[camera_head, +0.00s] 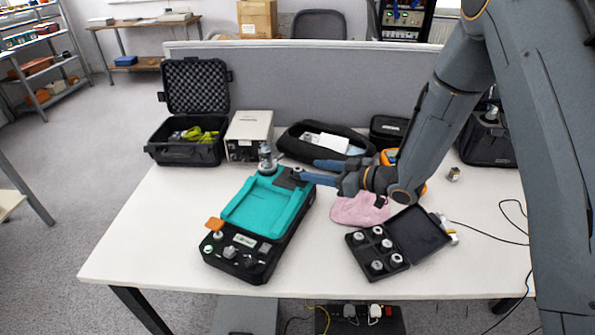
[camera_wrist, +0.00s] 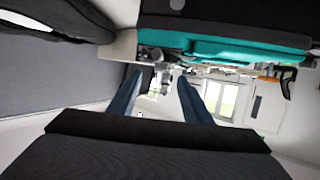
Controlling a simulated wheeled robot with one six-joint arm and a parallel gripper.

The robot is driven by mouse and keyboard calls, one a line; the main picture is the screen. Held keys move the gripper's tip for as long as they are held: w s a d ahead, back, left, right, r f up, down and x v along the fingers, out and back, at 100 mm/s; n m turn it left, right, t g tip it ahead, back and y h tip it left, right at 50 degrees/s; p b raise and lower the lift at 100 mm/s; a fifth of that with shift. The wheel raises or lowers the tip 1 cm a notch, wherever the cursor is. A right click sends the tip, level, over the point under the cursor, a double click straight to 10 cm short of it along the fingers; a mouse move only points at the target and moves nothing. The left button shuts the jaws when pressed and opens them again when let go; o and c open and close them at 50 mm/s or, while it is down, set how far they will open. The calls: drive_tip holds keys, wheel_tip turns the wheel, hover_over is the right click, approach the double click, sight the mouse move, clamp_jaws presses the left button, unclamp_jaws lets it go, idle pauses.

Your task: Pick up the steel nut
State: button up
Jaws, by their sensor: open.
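A small metallic piece (camera_head: 453,174), which looks like the steel nut, rests on the table right of my arm; it is too small to be certain. My gripper (camera_head: 304,169) is open, its two blue fingers pointing left above the far right corner of the teal-topped device (camera_head: 262,208). An upright metal fitting (camera_head: 266,158) stands at the device's far end, a little beyond the fingertips. In the wrist view the fingers (camera_wrist: 155,82) are spread apart with nothing clearly held between them. The device's teal edge (camera_wrist: 225,50) shows above them. I cannot make out the nut there.
An open black case (camera_head: 355,239) with several round metal pieces lies front right, beside a pink cloth (camera_head: 358,208). A grey box (camera_head: 249,136), open hard case (camera_head: 170,150) and black pouch (camera_head: 296,143) stand along the back, before a grey partition (camera_head: 300,75). The table's front left is clear.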

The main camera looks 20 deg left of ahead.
sight(298, 168)
drive_tip(key=p+x, duration=0.1)
drive_tip(key=x, duration=0.3)
drive_tip(key=shift+a+f, duration=0.2)
clamp_jaws()
